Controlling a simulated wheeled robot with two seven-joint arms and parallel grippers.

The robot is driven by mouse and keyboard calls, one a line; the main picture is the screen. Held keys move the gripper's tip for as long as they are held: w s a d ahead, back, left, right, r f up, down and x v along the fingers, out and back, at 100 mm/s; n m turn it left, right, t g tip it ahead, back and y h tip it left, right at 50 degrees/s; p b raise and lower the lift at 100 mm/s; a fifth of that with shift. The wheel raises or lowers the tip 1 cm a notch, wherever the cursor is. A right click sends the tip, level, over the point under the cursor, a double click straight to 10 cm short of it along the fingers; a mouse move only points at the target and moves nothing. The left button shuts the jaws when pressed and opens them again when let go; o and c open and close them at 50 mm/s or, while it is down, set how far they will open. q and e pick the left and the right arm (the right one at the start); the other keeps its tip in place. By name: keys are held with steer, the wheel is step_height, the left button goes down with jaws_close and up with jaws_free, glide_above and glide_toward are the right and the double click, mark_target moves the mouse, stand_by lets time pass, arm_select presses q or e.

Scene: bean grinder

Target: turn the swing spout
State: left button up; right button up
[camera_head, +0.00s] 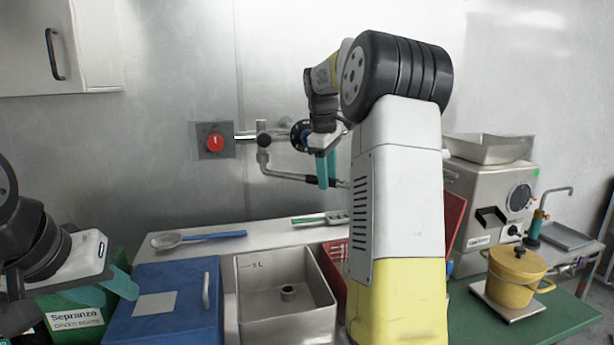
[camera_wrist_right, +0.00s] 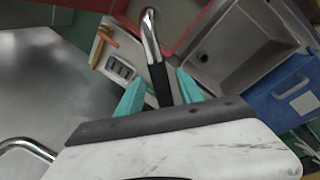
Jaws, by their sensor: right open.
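The swing spout (camera_head: 276,173) is a chrome pipe with a black sleeve, coming from a wall fitting beside the red knob. In the right wrist view the spout (camera_wrist_right: 150,38) runs down between my right gripper's teal fingers, its black sleeve (camera_wrist_right: 160,84) in the gap. My right gripper (camera_head: 326,170) is open around the sleeve; in the wrist view the fingers (camera_wrist_right: 161,80) stand apart on both sides, with visible gaps. My own right arm hides the space right of the spout. My left gripper (camera_head: 105,288) is at the lower left, its teal fingers apart and empty, away from the spout.
Below the spout stand a steel basin (camera_head: 259,295), a blue box (camera_head: 180,273) and a red crate (camera_head: 333,257). A ladle (camera_head: 200,238) lies on the counter. A grey machine (camera_head: 490,195) and yellow pot (camera_head: 515,278) are at right. The red wall knob (camera_head: 215,142) is left of the spout.

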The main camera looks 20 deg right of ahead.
steer(key=shift+f, duration=0.1)
jaws_close()
stand_by(1.4)
